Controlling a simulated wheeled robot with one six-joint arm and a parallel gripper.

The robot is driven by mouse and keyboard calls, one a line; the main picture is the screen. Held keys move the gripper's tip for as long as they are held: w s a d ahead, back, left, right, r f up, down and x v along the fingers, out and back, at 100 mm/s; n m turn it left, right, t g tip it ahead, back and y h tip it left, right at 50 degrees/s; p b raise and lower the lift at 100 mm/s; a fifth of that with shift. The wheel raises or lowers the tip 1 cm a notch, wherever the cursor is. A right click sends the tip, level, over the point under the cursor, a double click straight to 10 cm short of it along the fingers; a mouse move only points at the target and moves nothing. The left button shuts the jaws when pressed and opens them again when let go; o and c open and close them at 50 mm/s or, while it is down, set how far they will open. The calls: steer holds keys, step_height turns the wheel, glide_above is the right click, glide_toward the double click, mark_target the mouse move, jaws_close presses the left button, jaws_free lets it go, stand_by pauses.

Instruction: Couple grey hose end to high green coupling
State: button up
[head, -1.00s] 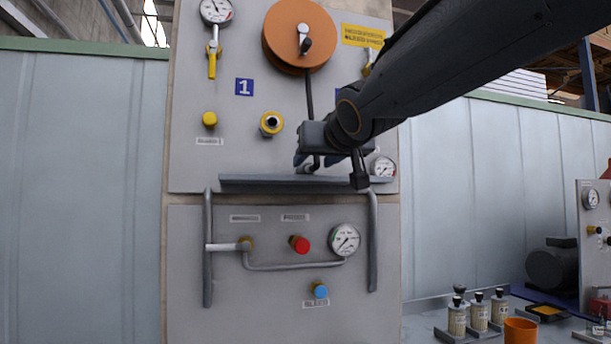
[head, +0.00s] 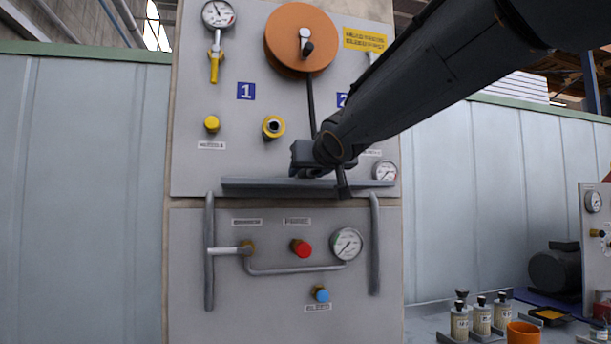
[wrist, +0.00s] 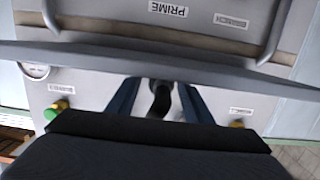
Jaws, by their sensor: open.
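In the head view my gripper (head: 308,160) is in front of the upper panel, just above the grey ledge; its fingers are mostly hidden. In the wrist view my gripper (wrist: 161,98) is open, with its two blue fingers on either side of a dark hose end (wrist: 160,101). I cannot tell whether they touch it. The hose (head: 311,100) hangs from the orange reel down behind my gripper. A green coupling or cap (wrist: 57,108) shows at the left of the wrist view; in the head view my arm hides that area.
The grey ledge (head: 250,184) crosses the panel close to my gripper. Yellow fittings (head: 273,127) sit left of it, and a gauge (head: 385,172) sits right. Handrails (head: 209,250) stand below. Bottles and an orange cup (head: 522,333) are on the right table.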

jaws_close()
steer(key=shift+r, duration=0.1)
